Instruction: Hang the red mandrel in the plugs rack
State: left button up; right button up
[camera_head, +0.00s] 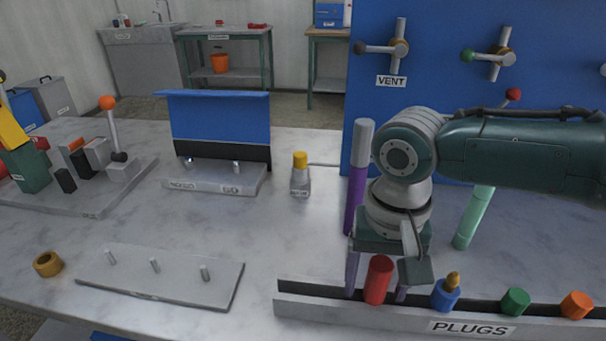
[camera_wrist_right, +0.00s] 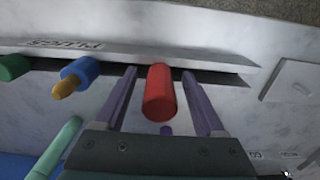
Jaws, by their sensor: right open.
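The red mandrel (camera_head: 379,280) is a short red cylinder at the left part of the plugs rack (camera_head: 375,317). It stands nearly upright at the rack's dark slot; its lower end is hidden. My right gripper (camera_head: 376,288) points down over it, with its purple fingers apart, one on each side of the mandrel. The right wrist view shows the red mandrel (camera_wrist_right: 160,92) between the open fingers (camera_wrist_right: 160,78), with a visible gap on both sides. My left gripper is out of view.
Blue (camera_head: 446,294), green (camera_head: 515,301) and orange (camera_head: 577,304) plugs stand to the right in the rack.

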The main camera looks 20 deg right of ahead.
notch_tip(320, 180, up, 9)
jog(key=shift+f+p, duration=0.1)
jog(key=shift+p, duration=1.1)
jog(key=shift+r, duration=0.55)
jog(key=shift+a, duration=0.1)
